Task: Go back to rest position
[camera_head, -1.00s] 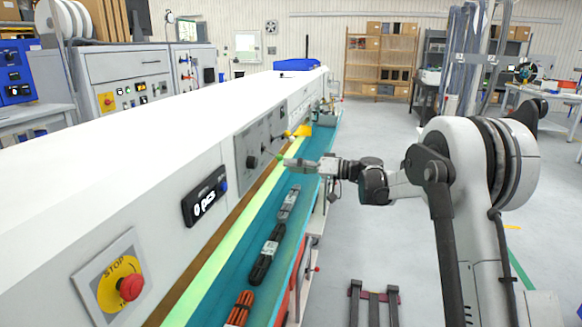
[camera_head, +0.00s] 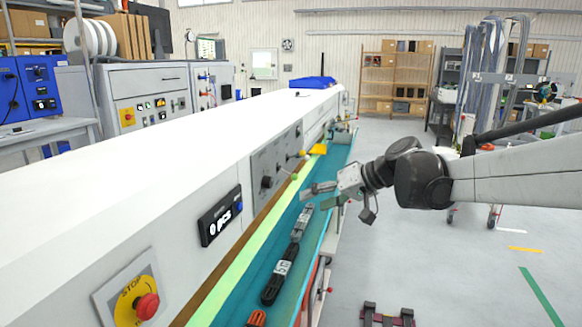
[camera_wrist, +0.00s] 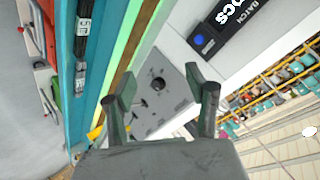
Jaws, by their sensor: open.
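My gripper (camera_head: 322,193) is open and empty, held in the air above the right side of the long white machine's teal trough (camera_head: 251,286). In the wrist view its two fingers (camera_wrist: 160,97) stand apart, with the grey control panel (camera_wrist: 155,75) behind them. My arm reaches in from the right. Black cable bundles with grey-white labels (camera_head: 282,266) lie in the trough below the gripper, apart from it; one also shows in the wrist view (camera_wrist: 83,53). An orange bundle (camera_head: 257,318) is cut off at the bottom edge.
The white machine (camera_head: 190,150) fills the left, with a red stop button (camera_head: 147,307) on its front. A dark red-and-black stand (camera_head: 388,317) is at the bottom. Hanging cables (camera_head: 483,75) and shelves (camera_head: 396,85) stand behind. The floor (camera_head: 450,265) at right is mostly clear.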

